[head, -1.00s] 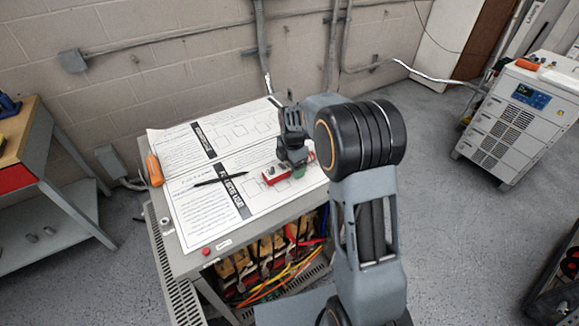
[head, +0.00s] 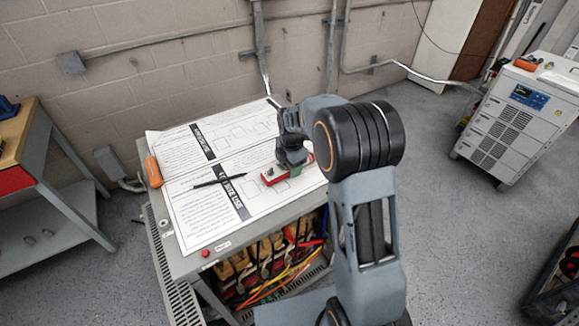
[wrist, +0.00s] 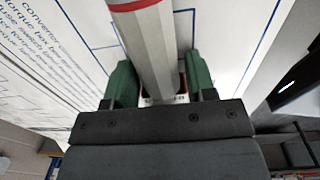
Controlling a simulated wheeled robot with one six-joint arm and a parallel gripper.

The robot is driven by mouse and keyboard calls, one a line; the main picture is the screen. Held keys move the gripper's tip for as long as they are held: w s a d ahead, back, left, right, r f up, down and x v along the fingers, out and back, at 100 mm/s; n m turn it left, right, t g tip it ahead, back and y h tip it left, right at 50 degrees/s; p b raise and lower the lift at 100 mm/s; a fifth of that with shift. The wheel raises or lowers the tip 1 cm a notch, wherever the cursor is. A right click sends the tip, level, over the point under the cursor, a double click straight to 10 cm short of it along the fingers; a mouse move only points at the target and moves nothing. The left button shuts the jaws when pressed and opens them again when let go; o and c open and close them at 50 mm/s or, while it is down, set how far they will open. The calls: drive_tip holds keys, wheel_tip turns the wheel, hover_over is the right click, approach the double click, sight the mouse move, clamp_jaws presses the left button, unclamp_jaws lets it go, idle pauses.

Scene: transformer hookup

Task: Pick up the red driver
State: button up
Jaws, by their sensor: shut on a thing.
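The red driver (head: 271,177) shows in the head view as a small red and pale piece low over the sheets, partly hidden by my gripper (head: 297,167). In the wrist view the driver (wrist: 149,48) is a pale grey faceted body with a red band at the top edge. It runs between the two green fingers of my gripper (wrist: 158,82), which are shut on it. I cannot tell whether the driver touches the sheets or is just above them.
Printed sheets (head: 180,165) cover the cabinet top. An orange-handled tool (head: 153,171) lies at its left edge and a dark thin pen-like item (head: 218,180) lies on the sheets. A red button (head: 205,252) is at the front edge. Cables (head: 285,275) fill the open front below.

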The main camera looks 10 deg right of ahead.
drive_tip(key=shift+r, duration=0.2)
drive_tip(key=shift+r, duration=0.25)
wheel_tip(320, 180, up, 2)
drive_tip(key=shift+r, duration=0.1)
drive_tip(key=s+a+r+b, duration=0.1)
drive_tip(key=s+r, duration=0.9)
drive_tip(key=s, duration=0.4)
drive_tip(key=o, duration=0.5)
drive_tip(key=c, duration=0.7)
